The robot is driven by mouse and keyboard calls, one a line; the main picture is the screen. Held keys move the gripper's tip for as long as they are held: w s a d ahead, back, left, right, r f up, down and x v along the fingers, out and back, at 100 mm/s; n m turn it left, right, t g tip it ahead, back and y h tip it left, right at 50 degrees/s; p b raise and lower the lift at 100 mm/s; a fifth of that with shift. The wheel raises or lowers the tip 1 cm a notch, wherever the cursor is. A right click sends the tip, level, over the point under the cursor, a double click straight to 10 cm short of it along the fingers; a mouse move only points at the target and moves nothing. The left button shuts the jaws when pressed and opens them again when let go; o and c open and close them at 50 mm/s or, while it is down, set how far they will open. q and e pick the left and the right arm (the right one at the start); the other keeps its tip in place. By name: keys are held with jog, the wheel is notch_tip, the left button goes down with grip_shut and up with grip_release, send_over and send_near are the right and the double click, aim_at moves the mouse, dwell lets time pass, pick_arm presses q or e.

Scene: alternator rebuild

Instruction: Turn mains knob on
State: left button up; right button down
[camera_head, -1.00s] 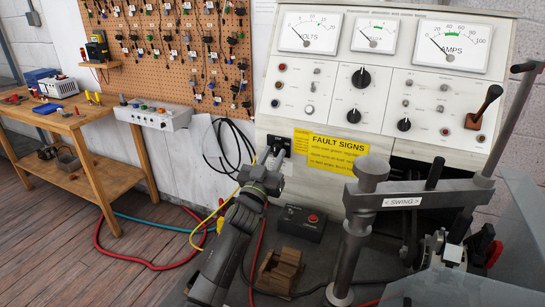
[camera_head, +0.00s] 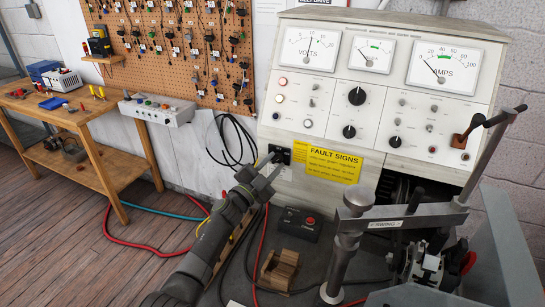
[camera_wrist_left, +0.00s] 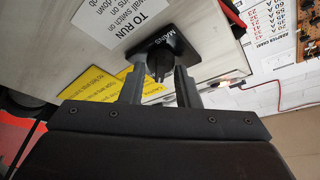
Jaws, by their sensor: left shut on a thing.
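The black mains knob (camera_head: 280,153) is on the lower left of the white test bench front, left of a yellow sign. In the left wrist view the knob (camera_wrist_left: 160,66) sits between my two fingers, beside a black plate lettered MAINS (camera_wrist_left: 172,45). My left gripper (camera_head: 269,168) is shut on the knob, and its fingers hide part of it in the head view. It also shows in the left wrist view (camera_wrist_left: 157,84). The volts meter (camera_head: 310,50) has its needle near upright, and a reddish lamp (camera_head: 283,81) below it looks lit. My right gripper is not in view.
A metal clamp stand with a swing arm (camera_head: 400,218) stands to the right. A wooden table (camera_head: 95,118) stands at the left. Cables hang near my arm.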

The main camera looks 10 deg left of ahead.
pick_arm(q)
jog(key=shift+m+g+h+p, duration=0.4)
jog(key=shift+m+g+p, duration=0.5)
jog(key=shift+m, duration=0.9)
jog(key=shift+a, duration=0.1)
jog(key=o, duration=1)
jog(key=shift+c, duration=0.2)
jog(key=shift+s+a+f+p, duration=0.1)
jog(key=shift+s+a+p, duration=0.15)
jog(key=shift+s+p, duration=0.15)
jog(key=b+v, duration=0.1)
jog(key=v, duration=1.5)
jog(key=shift+s+f+b, duration=0.15)
jog(key=shift+s+b, duration=0.05)
jog(key=shift+b, duration=0.2)
